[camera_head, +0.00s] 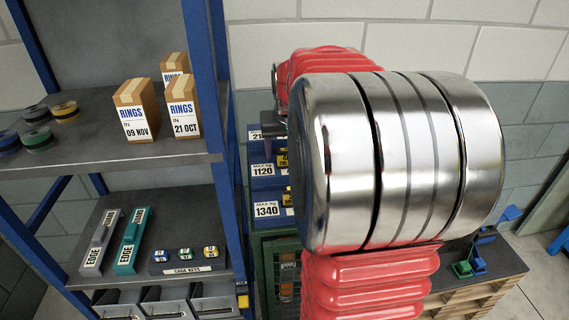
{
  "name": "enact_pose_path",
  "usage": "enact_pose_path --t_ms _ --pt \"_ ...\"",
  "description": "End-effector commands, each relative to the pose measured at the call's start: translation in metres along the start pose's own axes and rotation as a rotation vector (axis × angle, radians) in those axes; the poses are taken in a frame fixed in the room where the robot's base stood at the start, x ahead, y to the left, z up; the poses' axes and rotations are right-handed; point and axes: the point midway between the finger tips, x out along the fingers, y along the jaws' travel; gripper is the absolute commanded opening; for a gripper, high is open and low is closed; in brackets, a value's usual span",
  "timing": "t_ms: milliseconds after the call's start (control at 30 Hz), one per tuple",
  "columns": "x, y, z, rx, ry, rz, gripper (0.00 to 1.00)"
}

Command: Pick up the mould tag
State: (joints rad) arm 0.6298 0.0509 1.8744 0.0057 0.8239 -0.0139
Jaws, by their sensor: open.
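I cannot make out a mould tag anywhere in this view; it may be hidden behind my arm. My red and chrome arm fills the middle and right of the picture. A dark grey end piece, which looks like part of my gripper (275,128), shows just left of the chrome joint, in front of the blue drawer-like units. Its jaws are open, but their tips are hard to make out and partly hidden by the joint. I see nothing held.
Blue units (267,170) with kg labels stand above a green cage (268,285). The left rack (110,158) holds RINGS boxes (136,110), tape rolls (64,109), EDGE pieces (132,240) and cage keys (184,254). A dark-topped bench (500,262) with blue and green items stands lower right.

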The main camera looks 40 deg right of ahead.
Motion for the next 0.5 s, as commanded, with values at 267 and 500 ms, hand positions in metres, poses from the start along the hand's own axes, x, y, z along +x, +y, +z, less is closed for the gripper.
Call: enact_pose_path --t_ms 267,500 --pt "-0.0003 -0.0002 -0.0001 0.0 0.0 0.0 0.58" --pt "-0.0003 -0.0003 -0.0001 0.0 0.0 0.0 0.41"
